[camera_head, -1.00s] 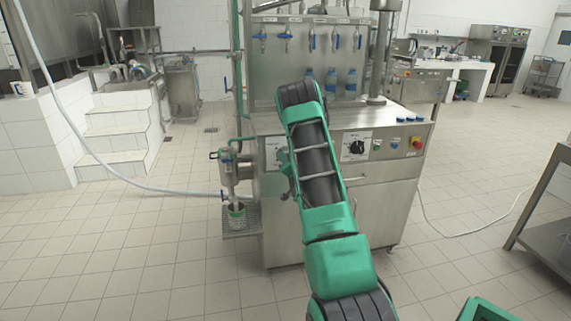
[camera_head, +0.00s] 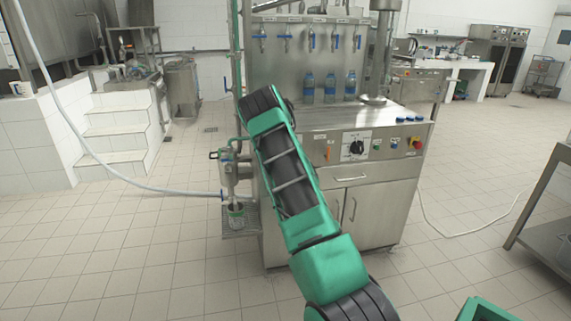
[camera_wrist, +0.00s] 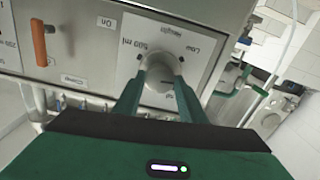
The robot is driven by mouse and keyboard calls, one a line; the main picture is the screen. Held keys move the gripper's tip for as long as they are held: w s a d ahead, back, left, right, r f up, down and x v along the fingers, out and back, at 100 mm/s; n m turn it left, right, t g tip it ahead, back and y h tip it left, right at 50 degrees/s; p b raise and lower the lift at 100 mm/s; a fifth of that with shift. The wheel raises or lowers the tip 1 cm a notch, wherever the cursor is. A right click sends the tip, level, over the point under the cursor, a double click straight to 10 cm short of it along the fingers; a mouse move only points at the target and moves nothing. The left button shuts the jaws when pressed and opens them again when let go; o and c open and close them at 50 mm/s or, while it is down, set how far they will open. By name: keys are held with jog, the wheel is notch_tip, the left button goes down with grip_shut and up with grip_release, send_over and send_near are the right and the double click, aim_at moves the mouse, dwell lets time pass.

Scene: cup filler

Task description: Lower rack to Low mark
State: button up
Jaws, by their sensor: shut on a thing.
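The knob sits on a white dial plate (camera_wrist: 190,35) lettered "Height" and "Low". The picture is tilted, and I cannot read clearly where the knob points. In the head view my green and black arm hides the gripper and this dial. A small metal shelf (camera_head: 241,234) with a cup (camera_head: 236,216) on it sits low at the machine's left side, below a nozzle. I cannot tell whether this shelf is the rack.
An orange lever (camera_wrist: 39,42) is left of the dial in the wrist view. The machine's front has a black knob (camera_head: 357,147) and a red button (camera_head: 417,143). Blue-capped bottles (camera_head: 330,87) stand on top. A white hose (camera_head: 130,187) crosses the floor. Floor in front is open.

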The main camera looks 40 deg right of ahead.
jog(key=n, duration=0.4)
jog(key=a+n, duration=0.1)
jog(key=n, duration=0.1)
jog(key=shift+w+f+n, duration=0.15)
jog(key=shift+f+n, duration=0.1)
jog(key=shift+n, duration=0.05)
jog(key=n, duration=0.4)
jog(key=shift+d+n, duration=0.1)
jog(key=shift+n, duration=0.3)
jog(key=o, duration=1)
jog(key=shift+d, duration=0.1)
jog(key=shift+s+d+r, duration=0.1)
jog(key=shift+s+r, duration=0.05)
jog(key=shift+s, duration=0.05)
jog(key=v, duration=1)
jog(key=shift+s, duration=0.15)
